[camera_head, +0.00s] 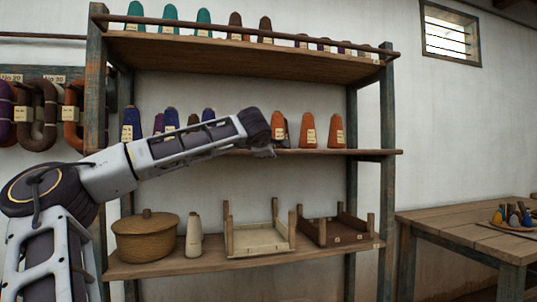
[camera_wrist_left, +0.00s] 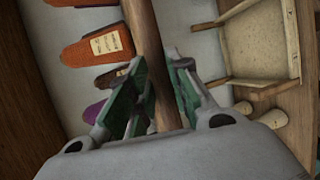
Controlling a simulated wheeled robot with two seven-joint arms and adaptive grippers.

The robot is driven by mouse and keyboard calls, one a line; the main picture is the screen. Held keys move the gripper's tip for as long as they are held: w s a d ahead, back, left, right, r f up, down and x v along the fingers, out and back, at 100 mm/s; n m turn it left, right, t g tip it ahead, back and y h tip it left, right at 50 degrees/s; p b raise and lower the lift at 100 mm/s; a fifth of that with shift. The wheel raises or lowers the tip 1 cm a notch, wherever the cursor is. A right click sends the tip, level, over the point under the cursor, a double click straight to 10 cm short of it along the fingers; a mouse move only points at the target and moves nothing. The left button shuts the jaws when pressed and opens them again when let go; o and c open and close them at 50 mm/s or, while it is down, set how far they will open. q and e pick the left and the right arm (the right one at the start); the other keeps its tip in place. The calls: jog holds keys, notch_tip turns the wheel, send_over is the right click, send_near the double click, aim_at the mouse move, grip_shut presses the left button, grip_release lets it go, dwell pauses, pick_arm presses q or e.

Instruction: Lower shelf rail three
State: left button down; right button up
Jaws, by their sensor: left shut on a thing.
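The wooden rail of the middle shelf (camera_head: 350,152) runs level along that shelf's front edge and past the right post. It also shows in the left wrist view as a round brown bar (camera_wrist_left: 145,45) between my fingers. My left gripper (camera_head: 263,151) is shut on it near the middle of the shelf. In the left wrist view, the green-padded fingers (camera_wrist_left: 158,98) stand on either side of the bar. My arm hides the rail's left part in the head view. My right gripper is not in view.
Orange cones (camera_head: 308,130) and darker cones stand behind the rail. The top shelf has its own rail (camera_head: 300,38) and cones. Below stand a lidded basket (camera_head: 146,238), a pale cone (camera_head: 194,238) and two wooden trays (camera_head: 262,240). A table (camera_head: 450,222) is at right.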

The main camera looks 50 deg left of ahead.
pick_arm(q)
jog(key=shift+w+f, duration=0.2)
jog(key=shift+f, duration=0.9)
jog(key=c, duration=1.8)
grip_release()
jog(key=o, duration=0.5)
jog(key=shift+s+d+r, duration=0.1)
jog(key=shift+s, duration=0.1)
jog(key=shift+r, duration=0.3)
jog(key=v, duration=1.1)
jog(key=shift+s+d+r, duration=0.15)
jog(key=shift+s+r, duration=0.15)
